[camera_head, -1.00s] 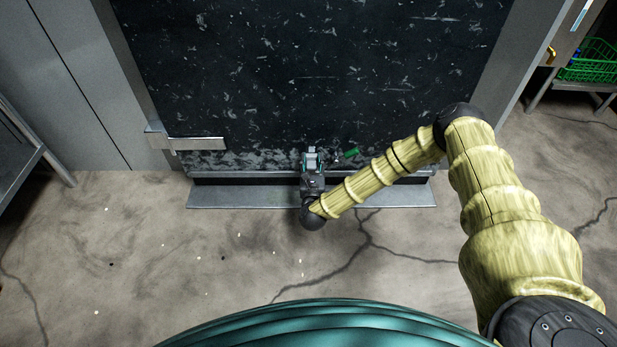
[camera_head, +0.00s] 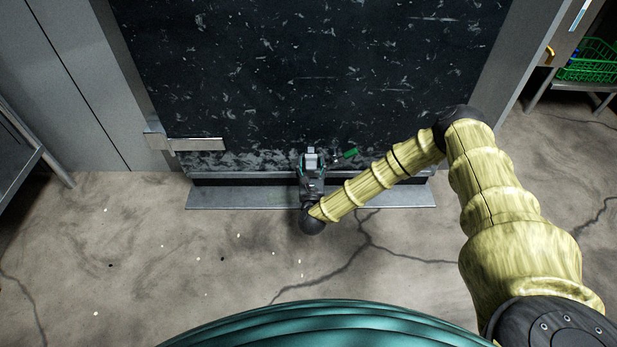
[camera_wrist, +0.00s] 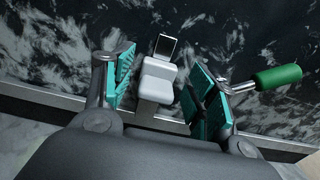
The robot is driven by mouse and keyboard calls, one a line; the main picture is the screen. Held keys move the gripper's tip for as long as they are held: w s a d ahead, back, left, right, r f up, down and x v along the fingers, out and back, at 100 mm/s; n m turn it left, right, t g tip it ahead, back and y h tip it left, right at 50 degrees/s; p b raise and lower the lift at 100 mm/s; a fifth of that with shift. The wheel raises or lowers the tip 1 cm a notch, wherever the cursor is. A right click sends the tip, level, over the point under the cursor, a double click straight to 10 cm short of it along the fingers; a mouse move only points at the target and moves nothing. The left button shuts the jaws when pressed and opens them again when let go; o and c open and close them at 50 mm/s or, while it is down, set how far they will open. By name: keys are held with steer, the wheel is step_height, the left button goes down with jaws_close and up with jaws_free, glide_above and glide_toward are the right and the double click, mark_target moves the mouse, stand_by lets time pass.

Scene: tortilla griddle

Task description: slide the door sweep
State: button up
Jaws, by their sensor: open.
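The door sweep runs as a metal strip with a dark lower edge (camera_head: 240,181) along the bottom of the black, scuffed door (camera_head: 300,70). A small light grey block (camera_wrist: 157,80) with a metal tab stands on the strip; it also shows in the head view (camera_head: 311,157). My gripper (camera_head: 311,163) is at the door's foot. In the wrist view its teal-padded fingers (camera_wrist: 158,92) are apart, one on each side of the block, with gaps visible. A green-handled metal lever (camera_wrist: 278,77) lies just right of the right finger; I cannot tell if they touch.
A metal threshold plate (camera_head: 240,198) lies on the cracked floor below the door. A metal bracket (camera_head: 198,144) sits at the door's left edge. A rack with a green basket (camera_head: 590,62) stands far right.

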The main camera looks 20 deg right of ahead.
steer(key=p+v, duration=0.1)
steer(key=v, duration=0.3)
steer(key=shift+s+a, duration=0.1)
steer(key=shift+s, duration=0.25)
stand_by(0.4)
steer(key=s+a+f+n+g+y+p, duration=0.1)
steer(key=s+a+f+n+g+y, duration=0.2)
steer(key=s+a+n+y, duration=0.6)
steer(key=s+a+f+n+g+p, duration=0.1)
steer(key=s+a+n+g, duration=0.15)
steer(key=s+n, duration=0.3)
steer(key=s+a+f+n+g, duration=0.2)
steer(key=s+a+n, duration=0.15)
steer(key=n, duration=0.25)
steer(key=s+d+n+g+p, duration=0.1)
steer(key=s+d+n+g, duration=0.35)
steer(key=s+n, duration=0.6)
steer(key=s+d+r+n+g+h+p, duration=0.1)
steer(key=s+d+r+n+g+h, duration=0.2)
steer(key=s+d, duration=0.4)
steer(key=s+d+r+n+g+h+p, duration=0.15)
steer(key=s+d+r+n, duration=0.3)
steer(key=s, duration=0.45)
step_height(320, 180, up, 36)
steer(key=p, duration=3.7)
steer(key=shift+w+r+g, duration=0.2)
steer(key=shift+w+g, duration=0.1)
steer(key=shift+g, duration=0.15)
